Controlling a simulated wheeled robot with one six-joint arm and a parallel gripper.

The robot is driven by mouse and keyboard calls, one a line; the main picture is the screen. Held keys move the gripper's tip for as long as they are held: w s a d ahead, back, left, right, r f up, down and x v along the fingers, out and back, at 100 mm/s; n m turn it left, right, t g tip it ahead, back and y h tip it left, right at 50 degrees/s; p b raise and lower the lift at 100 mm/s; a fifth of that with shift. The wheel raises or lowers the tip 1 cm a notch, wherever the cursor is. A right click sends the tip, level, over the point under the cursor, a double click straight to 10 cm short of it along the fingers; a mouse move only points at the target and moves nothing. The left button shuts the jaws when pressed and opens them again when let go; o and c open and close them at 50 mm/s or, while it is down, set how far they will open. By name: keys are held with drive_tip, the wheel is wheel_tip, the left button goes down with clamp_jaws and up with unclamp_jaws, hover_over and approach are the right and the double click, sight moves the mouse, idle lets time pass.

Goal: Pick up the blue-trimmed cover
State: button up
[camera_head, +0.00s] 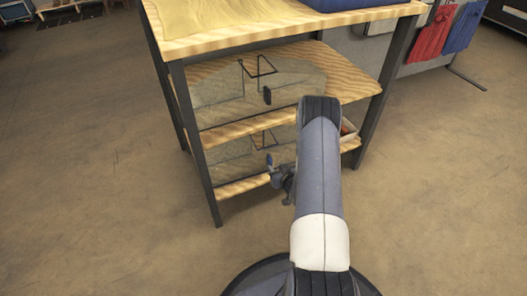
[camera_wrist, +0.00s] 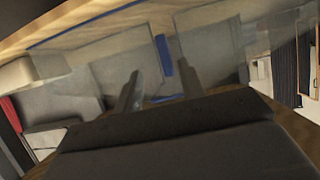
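The blue-trimmed cover is a clear panel (camera_head: 228,160) on the lower shelf, with a small upright blue piece (camera_head: 268,159) at its front. In the wrist view the blue piece (camera_wrist: 163,55) stands upright just beyond the fingertips, roughly between them. My gripper (camera_wrist: 157,72) is open, its two dark fingers apart with nothing seen between them. In the head view my gripper (camera_head: 282,176) shows small and dark at the lower shelf's front, close to the blue piece. My arm hides the right part of the cover.
A similar clear cover (camera_head: 220,88) with a black piece sits on the middle shelf (camera_head: 345,82), above. The unit's dark legs (camera_head: 196,150) stand at the sides. Red and blue cloths (camera_head: 435,30) hang at the right. The floor (camera_head: 90,180) at left is clear.

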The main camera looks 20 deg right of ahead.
sight(271, 164)
drive_tip(key=b+x, duration=0.1)
drive_tip(key=x, duration=0.1)
drive_tip(key=b+x, duration=0.1)
drive_tip(key=shift+w+a+f, duration=0.3)
drive_tip(key=shift+a+f, duration=0.05)
drive_tip(key=shift+a, duration=0.05)
drive_tip(key=shift+w+f, duration=0.1)
drive_tip(key=shift+w, duration=0.5)
drive_tip(key=shift+c, duration=0.2)
clamp_jaws()
